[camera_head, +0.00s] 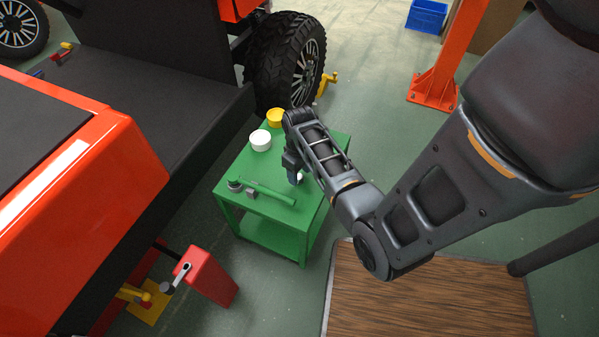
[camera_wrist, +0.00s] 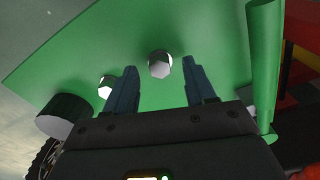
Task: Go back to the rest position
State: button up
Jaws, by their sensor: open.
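My gripper (camera_head: 292,172) hangs over the green table (camera_head: 279,228), near its right side in the head view. In the wrist view my gripper (camera_wrist: 158,66) has its two fingers spread. A pale hexagonal piece (camera_wrist: 160,66) shows between the fingertips, with no visible contact on either finger. A second small hexagonal piece (camera_wrist: 107,86) lies left of the left finger. I cannot tell how high the fingers are above the tabletop.
On the table are a white cup (camera_head: 260,141), a yellow cup (camera_head: 275,117) and a green-handled tool (camera_head: 268,191). The orange vehicle (camera_head: 105,175) with its wheel (camera_head: 290,62) is left and behind. An orange post (camera_head: 447,62) stands at the back right.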

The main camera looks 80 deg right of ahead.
notch_tip(320, 180, up, 7)
jog(key=shift+p, duration=0.7)
jog(key=a, duration=0.3)
jog(key=w+a+n+t+h+p, duration=0.1)
jog(key=a, duration=0.3)
jog(key=a+t+h, duration=0.1)
jog(key=a, duration=0.2)
jog(key=shift+w+a+f, duration=0.2)
jog(key=shift+a+f, duration=0.2)
jog(key=s+a+r+n+t+h+p, duration=0.1)
jog(key=a+r+t, duration=0.15)
jog(key=a, duration=0.25)
jog(key=s+a+r+n+t+p, duration=0.1)
jog(key=s+a+r+t, duration=0.1)
jog(key=a+r, duration=0.3)
jog(key=s+a+r+n+t+y, duration=0.1)
jog(key=s+a+r+t, duration=0.1)
jog(key=r, duration=0.6)
jog(key=s+a+r+n+t+y+p, duration=0.1)
jog(key=s+a+r+t, duration=0.2)
jog(key=r, duration=0.6)
jog(key=s+a+r+n+t+p, duration=0.1)
jog(key=s+a+r+t, duration=0.2)
jog(key=a+r, duration=0.3)
notch_tip(320, 180, up, 3)
jog(key=shift+s+r+y, duration=0.1)
jog(key=shift+s+y, duration=0.05)
jog(key=shift+y, duration=0.25)
jog(key=shift+a, duration=0.1)
